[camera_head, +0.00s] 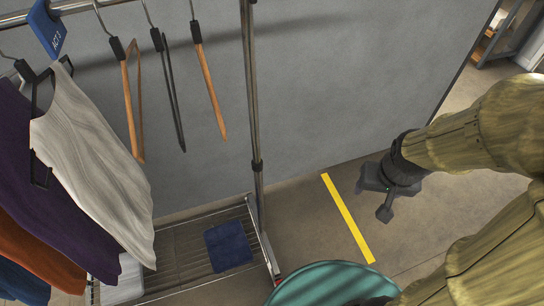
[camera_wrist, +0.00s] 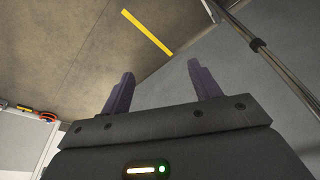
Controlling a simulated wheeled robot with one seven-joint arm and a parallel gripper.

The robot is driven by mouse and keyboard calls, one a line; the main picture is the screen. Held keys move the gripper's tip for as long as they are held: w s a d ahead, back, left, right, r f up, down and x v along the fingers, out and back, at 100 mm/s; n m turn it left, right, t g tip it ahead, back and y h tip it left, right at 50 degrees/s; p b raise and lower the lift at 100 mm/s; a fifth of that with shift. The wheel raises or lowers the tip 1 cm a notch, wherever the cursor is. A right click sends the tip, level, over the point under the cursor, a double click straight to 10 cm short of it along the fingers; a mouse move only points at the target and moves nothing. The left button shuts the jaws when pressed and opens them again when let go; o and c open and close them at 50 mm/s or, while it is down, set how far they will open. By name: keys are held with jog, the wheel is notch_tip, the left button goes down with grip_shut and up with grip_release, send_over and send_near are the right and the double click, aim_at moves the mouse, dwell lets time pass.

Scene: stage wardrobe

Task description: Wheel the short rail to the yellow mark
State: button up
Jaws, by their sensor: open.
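A wheeled metal rail with a chrome top bar, an upright post (camera_head: 254,120) and a wire base shelf (camera_head: 185,283) stands at the left in the head view. Its post also shows at the upper right of the wrist view (camera_wrist: 270,56). The yellow mark (camera_head: 347,217) is a strip on the floor, right of the rail's base and apart from it; it also shows in the wrist view (camera_wrist: 147,32). My gripper (camera_head: 374,197) is open and empty, right of the yellow strip in the head view. Its two fingers (camera_wrist: 160,75) point forward in the wrist view, touching nothing.
Clothes (camera_head: 95,170) and several hangers hang from the rail, with a blue tag (camera_head: 45,27). A folded blue cloth (camera_head: 228,246) lies on its shelf. A grey wall panel (camera_head: 340,80) stands behind. A round green object (camera_head: 330,286) is at the bottom. Floor around the strip is clear.

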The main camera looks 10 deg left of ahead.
jog(key=w+a+f+n+t+y+p, duration=0.2)
jog(key=w+a+f+n, duration=0.25)
jog(key=a, duration=0.25)
jog(key=w+a+f+n+t+y+p, duration=0.1)
jog(key=w+a+f+n+y+p, duration=0.1)
jog(key=w+a+f+n+p, duration=0.25)
jog(key=s+a+r+m+t+y+p, duration=0.1)
jog(key=a+r+t+y+p, duration=0.1)
jog(key=a+t, duration=0.2)
jog(key=s+a+r+m+t+y+p, duration=0.1)
jog(key=a+t, duration=0.4)
jog(key=a, duration=0.5)
notch_tip(320, 180, up, 2)
jog(key=m+y+p, duration=0.1)
jog(key=y, duration=0.1)
jog(key=shift+s+y, duration=0.25)
jog(key=shift+y, duration=0.05)
jog(key=shift+w+a, duration=0.1)
